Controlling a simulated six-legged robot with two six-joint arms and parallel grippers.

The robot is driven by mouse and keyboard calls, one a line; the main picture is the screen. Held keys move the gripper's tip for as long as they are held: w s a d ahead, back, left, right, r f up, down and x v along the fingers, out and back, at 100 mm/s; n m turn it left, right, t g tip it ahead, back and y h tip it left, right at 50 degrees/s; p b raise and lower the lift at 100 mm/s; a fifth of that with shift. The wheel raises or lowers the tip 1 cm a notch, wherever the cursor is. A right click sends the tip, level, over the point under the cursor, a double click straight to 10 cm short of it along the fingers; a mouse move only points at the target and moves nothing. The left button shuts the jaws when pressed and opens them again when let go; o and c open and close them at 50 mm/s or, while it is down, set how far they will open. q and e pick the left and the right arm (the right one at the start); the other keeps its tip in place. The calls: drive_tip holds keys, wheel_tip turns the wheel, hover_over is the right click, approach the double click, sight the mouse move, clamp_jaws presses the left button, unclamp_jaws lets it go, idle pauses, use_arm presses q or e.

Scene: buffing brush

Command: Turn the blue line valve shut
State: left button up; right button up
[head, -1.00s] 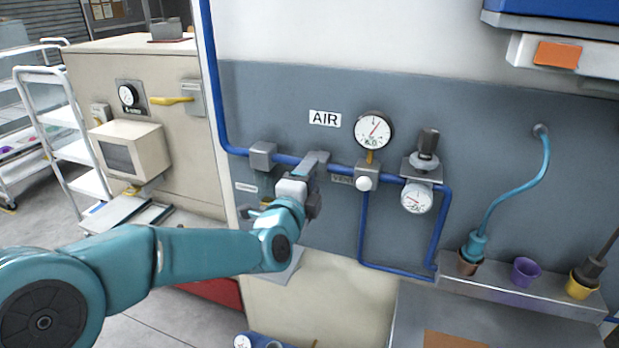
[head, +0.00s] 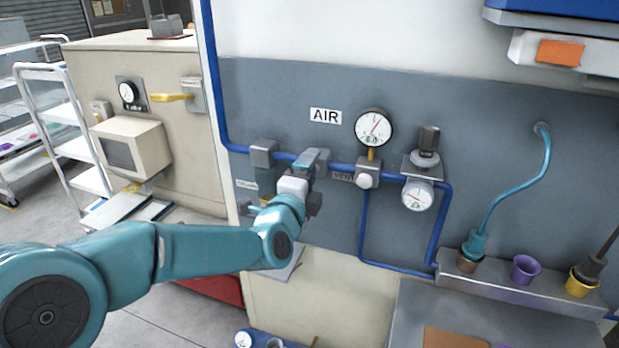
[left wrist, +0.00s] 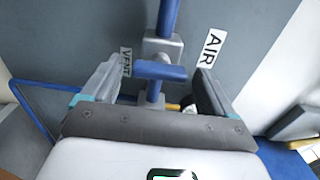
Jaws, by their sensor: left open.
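The blue line valve shows in the left wrist view: a grey body (left wrist: 163,48) on the blue pipe (left wrist: 168,14), with a blue handle (left wrist: 160,70) lying crosswise to the pipe in that view. My left gripper (left wrist: 158,80) is open, its fingers on either side of the handle, with small gaps visible at both ends. In the head view my left gripper (head: 314,166) is at the pipe below the AIR label (head: 325,116) and hides most of the valve. My right gripper is not in view.
A pressure gauge (head: 373,127), a white vent knob (head: 364,181) and a regulator (head: 425,158) sit just right of my left gripper. A grey block (head: 263,153) is on the pipe to its left. A shelf (head: 500,292) with cups is lower right.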

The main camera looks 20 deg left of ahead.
use_arm(q)
drive_tip(key=s+b, duration=0.3)
drive_tip(key=s, duration=1.3)
drive_tip(key=shift+s+a, duration=0.15)
drive_tip(key=shift+a, duration=0.15)
